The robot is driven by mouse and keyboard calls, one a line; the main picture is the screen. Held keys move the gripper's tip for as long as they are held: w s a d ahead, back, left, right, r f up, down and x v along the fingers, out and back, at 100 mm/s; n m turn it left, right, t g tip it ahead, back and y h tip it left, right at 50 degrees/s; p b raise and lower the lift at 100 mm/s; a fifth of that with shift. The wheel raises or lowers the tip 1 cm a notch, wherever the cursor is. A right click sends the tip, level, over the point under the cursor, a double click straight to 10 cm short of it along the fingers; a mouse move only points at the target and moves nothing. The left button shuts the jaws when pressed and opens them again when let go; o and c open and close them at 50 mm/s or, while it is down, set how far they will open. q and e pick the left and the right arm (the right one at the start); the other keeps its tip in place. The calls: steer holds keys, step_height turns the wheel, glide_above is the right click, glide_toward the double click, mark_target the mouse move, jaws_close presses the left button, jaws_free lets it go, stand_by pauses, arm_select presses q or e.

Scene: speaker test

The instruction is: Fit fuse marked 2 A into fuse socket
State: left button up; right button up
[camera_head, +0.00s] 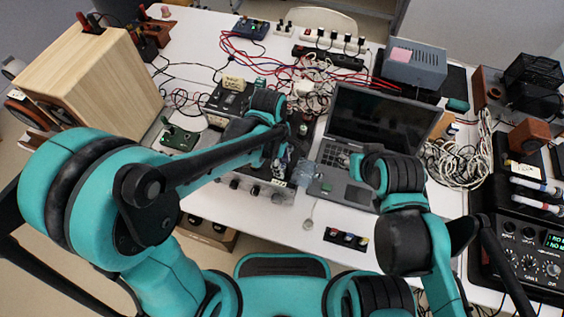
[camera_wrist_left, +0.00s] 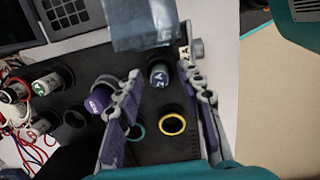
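My left gripper shows in the left wrist view (camera_wrist_left: 160,72) with its two purple-grey fingers spread apart. In the head view my left gripper (camera_head: 279,163) is over a device on the table, partly hidden by its own arm. A dark cylinder with a pale marked end (camera_wrist_left: 160,76) stands between the fingertips, with no clear contact; I cannot read its mark. A purple-ended cylinder (camera_wrist_left: 100,98) stands beside the left finger. The dark panel (camera_wrist_left: 158,148) has a yellow-ringed round opening (camera_wrist_left: 172,124) and a teal-ringed one (camera_wrist_left: 136,131).
Several green-marked cylinders (camera_wrist_left: 52,80) stand at left in the wrist view. A translucent bluish packet (camera_wrist_left: 142,25) lies beyond the fingertips. An open laptop (camera_head: 375,125) stands right of the left gripper, with tangled cables (camera_head: 455,160) further right.

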arm_select(q)
steer(key=shift+r, duration=0.1)
steer(key=shift+r+p, duration=0.35)
steer(key=shift+p, duration=0.05)
step_height(320, 180, up, 12)
steer(key=a+p, duration=0.1)
steer(key=p, duration=0.3)
steer(key=s+a+r+m+t, duration=0.1)
steer(key=s+a+m+t, duration=0.1)
steer(key=a+m, duration=0.5)
steer(key=s+a+r+m+t+y, duration=0.1)
steer(key=s+a+r+m+t, duration=0.1)
steer(key=a+m+t, duration=0.3)
steer(key=shift+s+a+r+m+t, duration=0.25)
steer(key=shift+s+a+m, duration=0.35)
steer(key=shift+a+m, duration=1.2)
steer(key=shift+a+f+n, duration=0.1)
steer(key=shift+a+n, duration=0.4)
steer(key=shift+n, duration=0.1)
